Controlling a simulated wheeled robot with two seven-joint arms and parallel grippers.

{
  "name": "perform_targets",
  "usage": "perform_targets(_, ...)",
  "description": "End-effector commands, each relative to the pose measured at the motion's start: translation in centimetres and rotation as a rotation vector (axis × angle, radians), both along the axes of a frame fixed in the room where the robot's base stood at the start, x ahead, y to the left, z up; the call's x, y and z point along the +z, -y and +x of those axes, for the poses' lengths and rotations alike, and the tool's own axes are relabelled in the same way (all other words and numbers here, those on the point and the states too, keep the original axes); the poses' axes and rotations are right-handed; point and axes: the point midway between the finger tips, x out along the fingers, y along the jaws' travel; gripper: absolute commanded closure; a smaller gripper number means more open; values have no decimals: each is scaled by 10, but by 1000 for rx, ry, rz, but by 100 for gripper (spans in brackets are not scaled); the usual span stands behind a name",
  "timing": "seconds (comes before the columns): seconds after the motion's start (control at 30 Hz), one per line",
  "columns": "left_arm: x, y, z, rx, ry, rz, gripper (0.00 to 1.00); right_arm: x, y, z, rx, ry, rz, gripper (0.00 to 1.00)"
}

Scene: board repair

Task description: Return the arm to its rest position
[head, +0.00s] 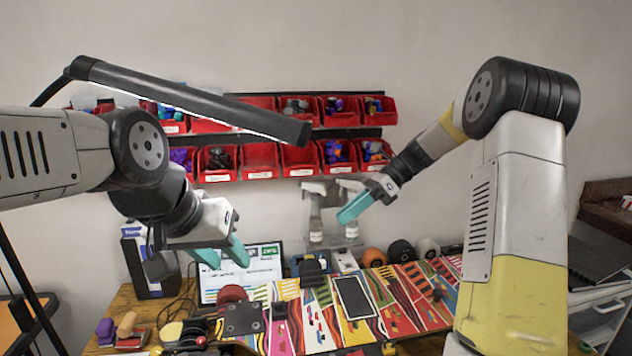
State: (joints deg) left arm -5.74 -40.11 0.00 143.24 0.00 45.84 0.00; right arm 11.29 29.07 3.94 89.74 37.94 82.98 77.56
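My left arm comes in from the left. Its gripper (229,262) points down over the back left of the workbench, in front of a lit screen (262,272). Its two teal fingers are apart, with nothing visible between them. My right arm rises from the lower right and bends at a high elbow. Its gripper (347,215) points down and left, above the bench and in front of the spray bottles. Its teal fingers overlap in this view, so the gap between them cannot be judged. No object shows at its fingertips.
Red bins (258,160) hang on the wall behind both arms. A dark lamp bar (190,100) crosses above my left arm. Spray bottles (314,225) stand at the back. Tools crowd the bench's front left.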

Motion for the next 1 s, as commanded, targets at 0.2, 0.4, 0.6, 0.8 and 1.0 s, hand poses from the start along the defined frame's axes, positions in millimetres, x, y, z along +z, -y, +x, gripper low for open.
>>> perform_targets(0.2, 0, 0, 0, 0, 0, 0, 64, 35, 4, -59, 225, 369, -161, 72)
perform_targets(0.4, 0, 0, 0, 0, 0, 0, 64, 54, 17, -114, 471, 686, -310, 72)
perform_targets(0.6, 0, 0, 0, 0, 0, 0, 64, 62, 32, -166, 751, 985, -463, 72)
perform_targets(0.8, 0, 0, 0, 0, 0, 0, 64, 61, 50, -213, 1053, 1248, -620, 72)
perform_targets(1.0, 0, 0, 0, 0, 0, 0, 64, 54, 61, -241, 1292, 1416, -739, 72)
